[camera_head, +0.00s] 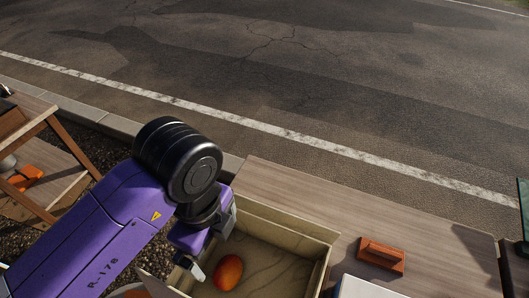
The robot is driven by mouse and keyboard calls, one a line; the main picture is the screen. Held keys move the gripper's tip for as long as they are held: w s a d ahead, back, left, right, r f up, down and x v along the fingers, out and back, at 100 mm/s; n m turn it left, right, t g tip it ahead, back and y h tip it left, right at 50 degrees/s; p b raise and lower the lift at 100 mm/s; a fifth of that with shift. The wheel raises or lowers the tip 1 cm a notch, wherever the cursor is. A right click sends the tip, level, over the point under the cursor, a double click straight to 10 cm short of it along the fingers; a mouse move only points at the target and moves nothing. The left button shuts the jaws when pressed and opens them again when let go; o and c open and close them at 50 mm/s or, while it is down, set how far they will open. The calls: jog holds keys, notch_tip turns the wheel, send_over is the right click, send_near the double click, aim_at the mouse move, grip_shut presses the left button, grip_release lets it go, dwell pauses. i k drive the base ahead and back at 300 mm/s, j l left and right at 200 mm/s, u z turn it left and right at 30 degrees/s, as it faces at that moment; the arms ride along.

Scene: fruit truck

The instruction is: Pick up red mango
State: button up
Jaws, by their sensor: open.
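The red mango (228,272) is orange-red and lies on the floor of an open wooden crate (290,225), towards its left side. My gripper (194,268) is over the left part of the crate, just left of the mango. One light-coloured finger shows beside the mango; the rest of the gripper is partly hidden by my purple arm. The gripper is open and I see nothing in it.
The crate stands on a wooden table (320,190) with raised walls around the mango. Right of it are an orange-brown block-like object (381,253) and a white-edged box (362,288). The crate floor right of the mango is clear.

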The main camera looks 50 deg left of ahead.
aim_at(227, 273)
jog(key=i+l, duration=0.15)
jog(key=l, duration=0.2)
jog(key=i+l, duration=0.1)
jog(key=l, duration=0.3)
jog(key=i+l, duration=0.15)
jog(key=l, duration=0.2)
